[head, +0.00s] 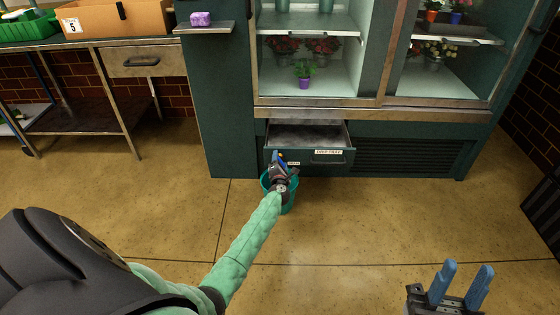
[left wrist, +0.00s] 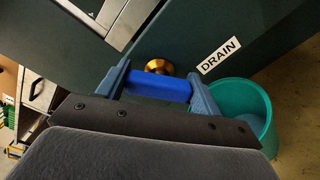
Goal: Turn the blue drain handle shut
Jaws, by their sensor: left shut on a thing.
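The blue drain handle (left wrist: 158,88) sits in front of a round brass fitting (left wrist: 159,66) on the dark green cabinet front, beside a white DRAIN label (left wrist: 219,55). My left gripper (left wrist: 160,90) is shut on the blue handle, with one finger at each end of it.
A teal bucket (left wrist: 246,92) stands on the floor below the drain; it also shows in the head view (head: 287,205). A glass-front flower cooler stands above the drawer. A metal table (head: 78,116) is at the left.

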